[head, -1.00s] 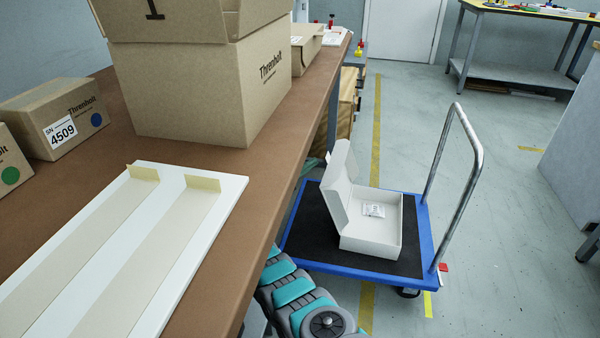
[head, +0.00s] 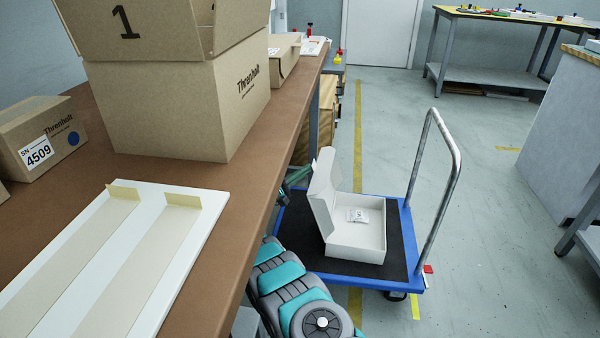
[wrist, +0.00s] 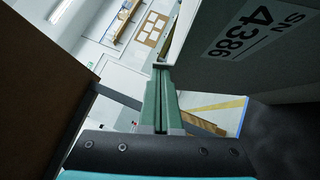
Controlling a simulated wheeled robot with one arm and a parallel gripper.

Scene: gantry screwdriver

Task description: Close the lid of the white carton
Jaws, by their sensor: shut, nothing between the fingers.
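The white carton (head: 357,237) sits on the blue trolley with its lid (head: 322,190) standing open on its left side. A small white packet (head: 358,215) lies inside it. My gripper (head: 300,173) is partly visible just left of the lid, between it and the workbench. In the wrist view my green fingers (wrist: 161,72) are together and empty. A shaded pale panel with the label SN 4386 (wrist: 245,45) is close on their right and looks like the lid's outer face. I cannot tell whether the fingers touch it.
The blue trolley (head: 405,240) has a black deck and a tall metal handle (head: 450,195) right of the carton. The brown workbench (head: 205,180) runs along the left, holding cardboard boxes (head: 180,110) and a white panel (head: 175,265).

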